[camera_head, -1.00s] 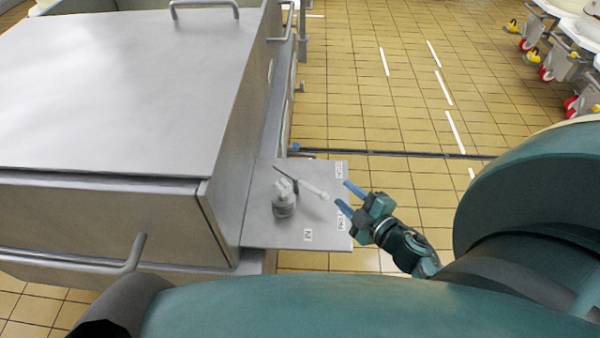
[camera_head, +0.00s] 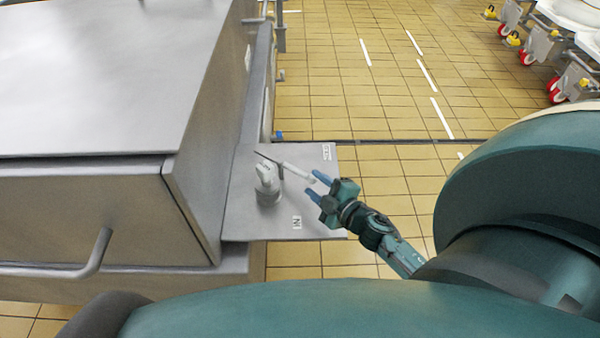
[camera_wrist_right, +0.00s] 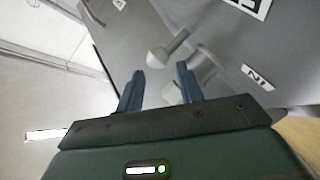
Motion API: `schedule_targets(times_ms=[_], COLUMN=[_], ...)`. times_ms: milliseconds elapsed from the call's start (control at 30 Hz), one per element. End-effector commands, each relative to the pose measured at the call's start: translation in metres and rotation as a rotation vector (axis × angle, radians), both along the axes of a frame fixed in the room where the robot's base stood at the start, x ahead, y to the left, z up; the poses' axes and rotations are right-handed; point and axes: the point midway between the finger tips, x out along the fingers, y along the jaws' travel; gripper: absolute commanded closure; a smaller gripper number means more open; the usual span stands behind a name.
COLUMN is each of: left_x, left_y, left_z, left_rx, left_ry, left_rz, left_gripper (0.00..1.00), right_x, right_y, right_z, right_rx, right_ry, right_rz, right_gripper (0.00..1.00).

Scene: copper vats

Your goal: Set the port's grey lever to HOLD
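The port (camera_head: 267,190) is a grey upright fitting on a flat metal plate (camera_head: 245,222). Its pale grey lever (camera_head: 297,171) points right and slightly toward me, ending in a rounded knob. A white label (camera_head: 327,152) lies at the plate's far right corner, too small to read surely; another (camera_head: 297,222) reads like N or Z. My right gripper (camera_head: 316,184) is open at the lever's knob end. In the right wrist view the knob (camera_wrist_right: 158,57) sits just beyond the gap between the open fingertips (camera_wrist_right: 160,75); contact cannot be told. My left gripper is not in view.
A large steel vat housing (camera_head: 90,70) with a bar handle (camera_head: 95,255) stands left of the plate. Tiled floor (camera_head: 360,110) is open beyond and to the right. Wheeled carts (camera_head: 540,45) stand at the far right.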

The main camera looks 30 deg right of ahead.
Motion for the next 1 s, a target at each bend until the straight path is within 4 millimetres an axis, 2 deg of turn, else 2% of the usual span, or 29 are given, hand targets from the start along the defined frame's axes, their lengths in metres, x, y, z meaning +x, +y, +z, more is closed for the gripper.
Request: schedule_targets(times_ms=[33, 200, 400, 767, 1000], left_x=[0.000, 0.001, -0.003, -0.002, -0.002], left_y=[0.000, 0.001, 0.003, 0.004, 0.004], left_z=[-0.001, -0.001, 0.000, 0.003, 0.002], left_rx=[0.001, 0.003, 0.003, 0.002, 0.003], left_ry=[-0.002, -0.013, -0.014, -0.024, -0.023], left_rz=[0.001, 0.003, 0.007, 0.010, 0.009], left_gripper=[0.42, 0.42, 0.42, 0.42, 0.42], right_x=[0.013, 0.044, 0.065, 0.070, 0.070], right_y=[0.001, 0.004, 0.005, 0.006, 0.006], right_z=[-0.002, -0.010, -0.015, -0.016, -0.016], right_rx=[-0.002, -0.002, 0.000, 0.000, 0.000], right_ry=[-0.003, -0.002, 0.000, 0.001, 0.001], right_rz=[0.001, 0.002, 0.000, 0.001, 0.001], right_gripper=[0.63, 0.63, 0.63, 0.63, 0.81])
